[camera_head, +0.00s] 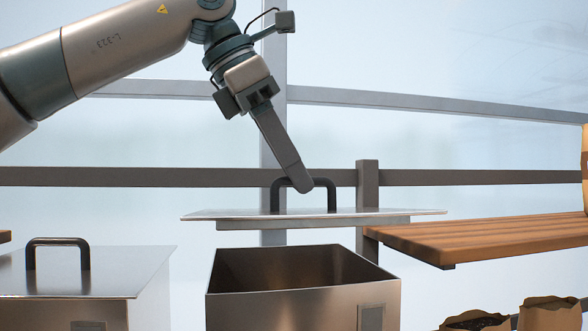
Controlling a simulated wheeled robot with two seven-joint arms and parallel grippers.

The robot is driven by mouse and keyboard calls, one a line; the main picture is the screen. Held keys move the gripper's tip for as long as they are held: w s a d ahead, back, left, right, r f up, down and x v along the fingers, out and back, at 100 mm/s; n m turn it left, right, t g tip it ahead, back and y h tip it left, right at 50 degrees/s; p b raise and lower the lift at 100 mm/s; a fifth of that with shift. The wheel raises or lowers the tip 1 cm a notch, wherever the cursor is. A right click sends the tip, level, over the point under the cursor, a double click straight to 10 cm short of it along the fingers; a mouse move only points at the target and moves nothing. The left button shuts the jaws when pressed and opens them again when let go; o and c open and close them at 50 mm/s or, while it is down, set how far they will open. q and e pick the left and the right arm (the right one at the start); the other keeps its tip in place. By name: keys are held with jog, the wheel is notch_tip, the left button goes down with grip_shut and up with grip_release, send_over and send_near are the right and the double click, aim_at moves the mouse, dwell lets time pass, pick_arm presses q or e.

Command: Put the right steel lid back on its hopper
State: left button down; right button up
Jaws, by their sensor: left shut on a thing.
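The right steel lid (390,214) is a flat plate with a black bar handle (331,196). My left gripper (302,186) comes down from above and is shut on this handle. The lid hangs level in the air, apart from the hopper below it. The right hopper (270,306) is a steel box with an open top, and its dark inside shows. The lid is above the hopper's opening and spreads past its left and right sides. My right gripper is not in view.
A second hopper on the left has its steel lid (120,268) on, with a black handle (57,241). A wooden shelf (490,238) stands close to the held lid's right end. Paper sacks (545,316) are at the lower right. Grey rails (430,178) run behind.

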pick_arm(q)
jog(key=shift+s, duration=0.1)
jog(key=shift+w+a+f, duration=0.15)
jog(key=shift+w+f, duration=0.25)
jog(key=shift+w, duration=0.35)
jog(key=shift+w+a+f, duration=0.2)
jog(key=shift+w+f, duration=0.55)
jog(key=shift+w, duration=0.35)
jog(key=shift+w+a+f, duration=0.2)
jog(key=shift+w+f, duration=0.55)
jog(key=shift+w, duration=0.3)
jog(key=shift+w+f+b, duration=0.25)
jog(key=shift+f+b, duration=0.05)
jog(key=shift+b, duration=0.05)
jog(key=shift+f+b, duration=1.05)
jog(key=shift+f, duration=0.4)
jog(key=shift+f, duration=0.2)
jog(key=shift+w+f, duration=0.15)
